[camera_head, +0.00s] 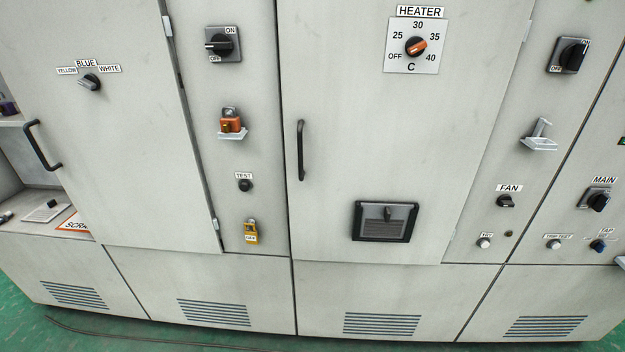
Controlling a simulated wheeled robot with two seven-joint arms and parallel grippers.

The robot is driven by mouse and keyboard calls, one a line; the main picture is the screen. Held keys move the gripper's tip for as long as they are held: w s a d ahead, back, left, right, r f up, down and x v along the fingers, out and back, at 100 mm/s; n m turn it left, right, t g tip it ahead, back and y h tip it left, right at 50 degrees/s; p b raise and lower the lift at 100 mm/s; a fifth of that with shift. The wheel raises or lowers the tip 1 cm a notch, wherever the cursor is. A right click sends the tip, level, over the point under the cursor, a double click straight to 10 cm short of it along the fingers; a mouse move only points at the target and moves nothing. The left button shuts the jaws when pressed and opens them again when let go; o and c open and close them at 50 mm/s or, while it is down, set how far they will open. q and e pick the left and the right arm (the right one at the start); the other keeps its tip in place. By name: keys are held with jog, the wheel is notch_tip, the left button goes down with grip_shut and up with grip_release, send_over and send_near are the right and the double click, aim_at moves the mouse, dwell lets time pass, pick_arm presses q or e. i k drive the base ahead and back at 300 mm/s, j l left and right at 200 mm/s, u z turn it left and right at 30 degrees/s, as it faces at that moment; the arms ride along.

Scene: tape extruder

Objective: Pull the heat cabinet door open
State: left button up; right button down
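The heat cabinet door (360,140) is the wide light-grey panel in the middle, under the HEATER label (420,12). It looks shut, flush with the panels beside it. Its black vertical handle (301,150) is near the left edge of the door. The hinges appear on its right edge. The heater dial (416,47) has an orange knob pointing up and right, toward 35 or 40. Neither of my grippers is in view.
A second door (110,150) with a black handle (42,146) stands at the left. Between the doors are an ON/OFF switch (222,44), an orange lock piece (231,124) and a yellow padlock (250,233). A FAN switch (506,201) is at the right. A cable (150,340) lies on the green floor.

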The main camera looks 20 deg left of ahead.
aim_at(123, 151)
jog(key=u, duration=2)
